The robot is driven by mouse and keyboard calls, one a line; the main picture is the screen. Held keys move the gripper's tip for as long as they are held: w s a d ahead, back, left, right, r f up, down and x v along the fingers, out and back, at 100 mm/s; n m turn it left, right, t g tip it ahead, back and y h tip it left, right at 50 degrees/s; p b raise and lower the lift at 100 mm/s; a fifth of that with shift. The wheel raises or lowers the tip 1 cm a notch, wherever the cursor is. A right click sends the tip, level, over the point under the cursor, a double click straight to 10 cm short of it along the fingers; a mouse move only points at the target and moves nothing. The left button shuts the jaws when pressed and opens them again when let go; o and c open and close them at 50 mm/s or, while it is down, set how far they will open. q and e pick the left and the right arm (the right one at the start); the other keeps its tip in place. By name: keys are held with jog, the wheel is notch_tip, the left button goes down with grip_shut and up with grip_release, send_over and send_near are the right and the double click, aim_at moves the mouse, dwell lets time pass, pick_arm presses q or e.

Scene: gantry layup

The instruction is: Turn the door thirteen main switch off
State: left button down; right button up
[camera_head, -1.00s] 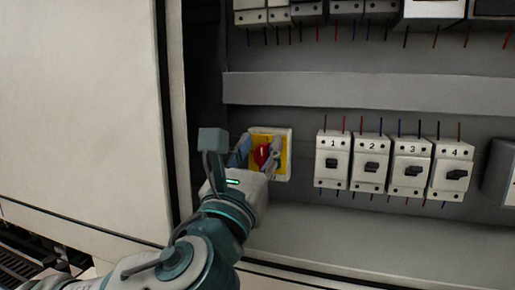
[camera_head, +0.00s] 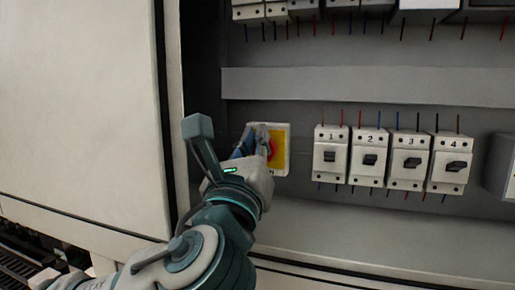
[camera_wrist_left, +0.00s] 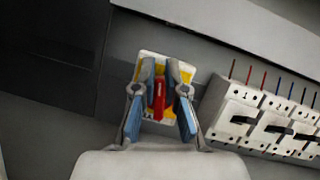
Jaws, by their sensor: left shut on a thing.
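The main switch is a red rotary handle (camera_wrist_left: 159,98) on a yellow plate with a pale frame (camera_head: 281,150), fixed to the cabinet's back panel. My left gripper (camera_head: 262,140) is at the plate, covering its left part in the head view. In the left wrist view, the fingers of my left gripper (camera_wrist_left: 160,84) stand on both sides of the red handle, shut on it. The handle looks lengthwise between the fingers there. In the head view, the handle is partly hidden by the gripper. My right gripper is not in view.
Several white breakers stand in a row to the right, including breaker 1 (camera_head: 330,157) and breaker 2 (camera_head: 369,159). A grey rail (camera_head: 370,88) runs above them. A pale cabinet door (camera_head: 80,110) is at the left. The panel below the breakers is clear.

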pick_arm(q)
jog(key=shift+w+a+f+n+g+y+b, duration=0.15)
jog(key=shift+f+n+g+y+b, duration=0.5)
jog(key=shift+n, duration=2.3)
jog(key=shift+w+a+f+n+g+y+b, duration=0.2)
jog(key=shift+n+g+y+b, duration=0.7)
jog(key=shift+n, duration=2.1)
jog(key=shift+s+a+f+n+g+y+b, duration=0.2)
jog(key=shift+f+n+g+y, duration=0.65)
jog(key=shift+n, duration=2.1)
jog(key=shift+w+r+t+y, duration=0.15)
jog(key=shift+r+t+y, duration=0.15)
jog(key=shift+r, duration=0.05)
jog(key=c, duration=1.2)
grip_release()
jog(key=shift+a, duration=0.1)
jog(key=shift+w+d+r, duration=0.1)
jog(key=shift+w+d, duration=0.05)
jog(key=shift+d, duration=0.05)
jog(key=shift+s+d, duration=0.15)
jog(key=shift+s, duration=1.85)
jog(key=shift+s+d, duration=0.15)
jog(key=shift+s, duration=1.8)
jog(key=shift+s+d, duration=0.15)
jog(key=shift+s, duration=1.85)
